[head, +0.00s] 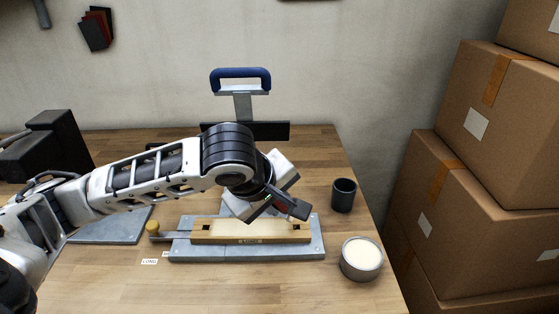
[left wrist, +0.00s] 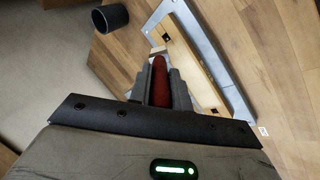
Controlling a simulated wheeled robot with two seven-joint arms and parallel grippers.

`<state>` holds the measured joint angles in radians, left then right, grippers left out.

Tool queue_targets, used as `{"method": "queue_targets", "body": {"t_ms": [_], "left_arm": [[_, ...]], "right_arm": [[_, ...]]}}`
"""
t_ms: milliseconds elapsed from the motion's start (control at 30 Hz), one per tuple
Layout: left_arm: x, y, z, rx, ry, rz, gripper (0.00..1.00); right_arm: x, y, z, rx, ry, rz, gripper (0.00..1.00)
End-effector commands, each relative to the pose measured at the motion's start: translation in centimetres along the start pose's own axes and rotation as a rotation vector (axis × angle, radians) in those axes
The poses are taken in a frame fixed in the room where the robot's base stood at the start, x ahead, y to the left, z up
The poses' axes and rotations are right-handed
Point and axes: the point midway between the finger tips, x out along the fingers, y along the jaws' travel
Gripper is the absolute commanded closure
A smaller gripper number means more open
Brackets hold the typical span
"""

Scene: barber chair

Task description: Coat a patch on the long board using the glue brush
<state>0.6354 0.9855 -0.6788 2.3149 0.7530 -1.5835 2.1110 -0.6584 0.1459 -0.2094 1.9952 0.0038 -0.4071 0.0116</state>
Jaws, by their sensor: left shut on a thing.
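The long board (head: 250,232) is a pale wooden strip lying on a grey metal plate (head: 300,253) at the middle of the bench. My left gripper (head: 290,207) is above the right half of the board, shut on the red handle of the glue brush (left wrist: 159,82). In the head view only a bit of red shows between the fingers; the bristles cannot be made out. The board also shows in the left wrist view (left wrist: 205,85), beyond the fingers and to their right. A round grey pot with cream-coloured glue (head: 361,263) stands right of the plate. My right gripper is not in view.
An empty-looking dark cup (head: 343,195) stands behind the pot. A blue-handled tool (head: 240,78) stands at the back. Cardboard boxes (head: 490,200) are stacked right of the bench (head: 200,285). The front of the bench is clear.

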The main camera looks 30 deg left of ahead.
Motion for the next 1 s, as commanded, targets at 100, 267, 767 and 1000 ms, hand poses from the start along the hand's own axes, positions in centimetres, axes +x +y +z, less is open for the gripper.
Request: {"method": "queue_targets", "body": {"t_ms": [100,267,767,1000], "left_arm": [[-1.3,1.0,-0.2,0.006,-0.004,0.000,1.00],[-2.1,1.8,-0.3,0.008,-0.004,0.005,1.00],[-5.0,3.6,-0.9,0.012,-0.007,0.005,1.00],[-5.0,3.5,-0.9,0.012,-0.007,0.004,1.00]], "right_arm": [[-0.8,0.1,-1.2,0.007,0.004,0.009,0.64],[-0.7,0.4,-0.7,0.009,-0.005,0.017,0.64],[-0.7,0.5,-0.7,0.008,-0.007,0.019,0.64],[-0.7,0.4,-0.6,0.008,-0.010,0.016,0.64]]}}
